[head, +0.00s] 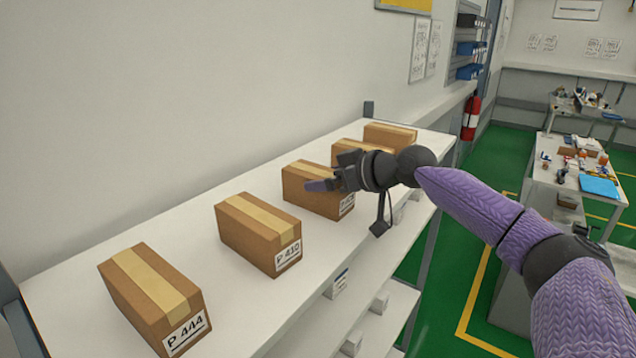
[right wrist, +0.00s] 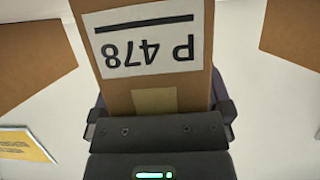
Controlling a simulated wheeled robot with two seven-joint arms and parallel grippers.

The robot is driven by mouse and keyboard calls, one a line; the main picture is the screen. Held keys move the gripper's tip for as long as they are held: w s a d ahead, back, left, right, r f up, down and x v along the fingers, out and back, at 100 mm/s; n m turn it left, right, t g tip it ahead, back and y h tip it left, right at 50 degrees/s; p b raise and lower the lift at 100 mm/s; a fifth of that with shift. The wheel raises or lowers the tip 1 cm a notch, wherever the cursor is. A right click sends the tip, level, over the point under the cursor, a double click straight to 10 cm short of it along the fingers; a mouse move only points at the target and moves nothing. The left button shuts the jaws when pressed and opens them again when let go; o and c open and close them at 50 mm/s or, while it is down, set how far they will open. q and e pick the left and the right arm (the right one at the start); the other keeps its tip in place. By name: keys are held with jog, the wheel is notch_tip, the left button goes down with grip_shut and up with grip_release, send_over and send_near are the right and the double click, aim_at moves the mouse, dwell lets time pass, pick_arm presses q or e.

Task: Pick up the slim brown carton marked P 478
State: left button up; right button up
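The brown carton marked P 478 (right wrist: 150,85) fills the middle of the right wrist view, its white label upside down. It lies between the two fingers of my right gripper (right wrist: 160,108), which are spread, one along each side. I cannot tell whether they touch it. In the head view my right gripper (head: 335,172) is at the third carton (head: 305,188) in the shelf row, which seems to be this one. The gripper hides part of it, and its label is only partly readable. The carton stands on the shelf. My left gripper is not in view.
Cartons marked P 444 (head: 155,300) and P 410 (head: 258,235) stand nearer on the white shelf (head: 185,228). Two more stand beyond, the farthest (head: 390,133) near the shelf end. The wall runs behind the row. Small white boxes sit on lower shelves. A green-floored aisle lies right.

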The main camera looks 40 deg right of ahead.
jog(key=c, duration=1)
jog(key=shift+r, duration=0.1)
